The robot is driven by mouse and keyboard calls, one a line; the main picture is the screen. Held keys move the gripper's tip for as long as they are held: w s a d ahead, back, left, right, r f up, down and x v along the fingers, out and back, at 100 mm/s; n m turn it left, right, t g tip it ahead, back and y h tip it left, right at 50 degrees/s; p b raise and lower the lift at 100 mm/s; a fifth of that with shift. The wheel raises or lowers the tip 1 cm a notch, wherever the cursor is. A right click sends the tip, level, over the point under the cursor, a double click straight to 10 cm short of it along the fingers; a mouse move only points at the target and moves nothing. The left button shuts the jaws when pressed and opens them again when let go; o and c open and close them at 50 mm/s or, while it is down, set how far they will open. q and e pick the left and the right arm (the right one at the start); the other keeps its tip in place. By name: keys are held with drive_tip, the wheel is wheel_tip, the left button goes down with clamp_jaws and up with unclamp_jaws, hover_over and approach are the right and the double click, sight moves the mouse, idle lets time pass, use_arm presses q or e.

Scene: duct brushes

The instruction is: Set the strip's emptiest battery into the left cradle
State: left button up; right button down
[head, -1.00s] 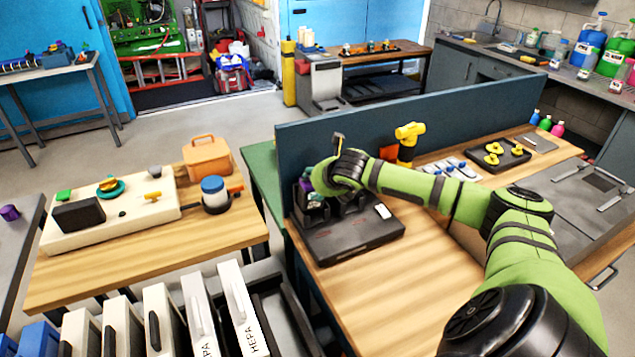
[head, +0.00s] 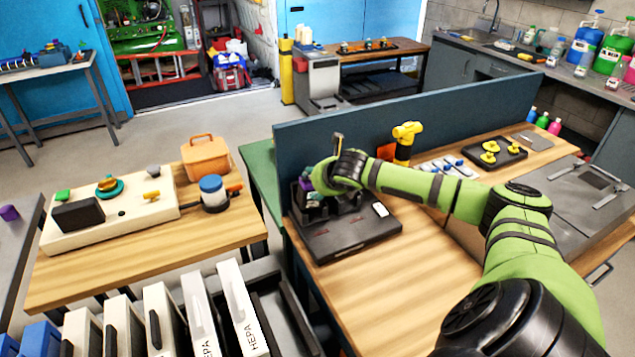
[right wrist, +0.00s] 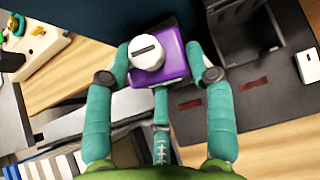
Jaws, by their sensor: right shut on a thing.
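A purple battery (right wrist: 174,62) with a white round cap, marked by a dark bar, sits between the teal fingers of my right gripper (right wrist: 166,72) in the right wrist view. The gripper is shut on it. In the head view my right gripper (head: 314,194) is over the left part of the black charging base (head: 345,240), and the battery is mostly hidden. A dark open cradle (right wrist: 247,42) stands to the right of the battery in the wrist view. Whether the battery touches the left cradle cannot be told. My left gripper is out of view.
A dark blue partition (head: 460,110) runs close behind the base. A yellow drill (head: 405,140), a row of small white-and-blue pieces (head: 445,166) and a black tray (head: 497,157) stand farther right. Bare wood (head: 400,285) lies in front of the base.

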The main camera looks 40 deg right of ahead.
drive_tip(key=shift+s+f, duration=0.25)
drive_tip(key=shift+f, duration=0.35)
drive_tip(key=shift+s+f, duration=0.25)
drive_tip(key=shift+f, duration=0.3)
drive_tip(key=shift+c, duration=2.1)
unclamp_jaws()
drive_tip(key=shift+o, duration=0.3)
drive_tip(key=shift+w+d+f, duration=0.15)
drive_tip(key=shift+f, duration=0.1)
drive_tip(key=shift+r, duration=0.1)
drive_tip(key=v, duration=1.2)
drive_tip(key=shift+w+r, duration=0.2)
drive_tip(key=shift+r, duration=0.3)
